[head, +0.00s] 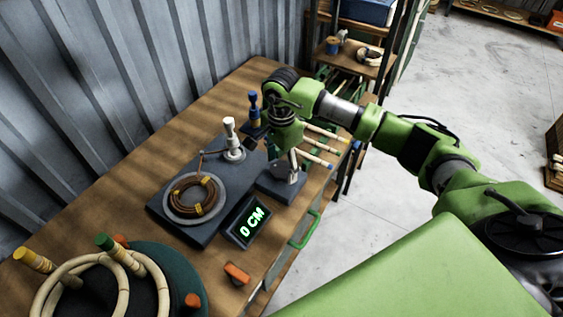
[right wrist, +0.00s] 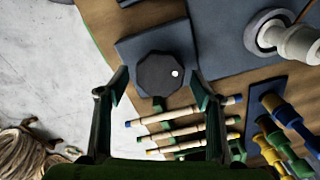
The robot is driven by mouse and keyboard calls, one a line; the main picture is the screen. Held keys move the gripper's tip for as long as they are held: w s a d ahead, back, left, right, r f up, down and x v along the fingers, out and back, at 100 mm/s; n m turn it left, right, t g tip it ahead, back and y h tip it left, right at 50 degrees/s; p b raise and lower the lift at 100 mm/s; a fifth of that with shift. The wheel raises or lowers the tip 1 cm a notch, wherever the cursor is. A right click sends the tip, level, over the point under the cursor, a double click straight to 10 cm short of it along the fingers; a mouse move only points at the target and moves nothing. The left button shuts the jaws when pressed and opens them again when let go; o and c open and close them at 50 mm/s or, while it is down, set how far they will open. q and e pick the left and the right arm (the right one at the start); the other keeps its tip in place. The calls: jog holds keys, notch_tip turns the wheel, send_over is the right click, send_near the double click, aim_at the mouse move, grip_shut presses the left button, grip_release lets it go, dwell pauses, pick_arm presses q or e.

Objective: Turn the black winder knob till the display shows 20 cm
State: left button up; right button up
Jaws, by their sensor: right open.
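The display (head: 249,222) is a small dark box that reads 0 CM in green. In the right wrist view, the black winder knob (right wrist: 160,72) is a dark many-sided disc with a white dot near its right side. It sits on a grey base plate (right wrist: 135,45). In the head view, the knob is mostly hidden by my right gripper, over the small base (head: 283,187). My right gripper (head: 293,163) points down above the knob. In the wrist view, its fingers (right wrist: 160,88) are spread on either side of the knob, and I see no contact. My left gripper is not in view.
A coil of brown strand (head: 192,197) lies on a grey plate left of the display. A white post (head: 232,140) stands behind it. Pegs with coloured tips (right wrist: 185,130) lie near the gripper. An orange block (head: 236,273) and a rattan-ringed green form (head: 170,265) are in front.

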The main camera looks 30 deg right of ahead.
jog(key=shift+f, duration=0.2)
jog(key=c, duration=1.1)
jog(key=shift+m, duration=0.3)
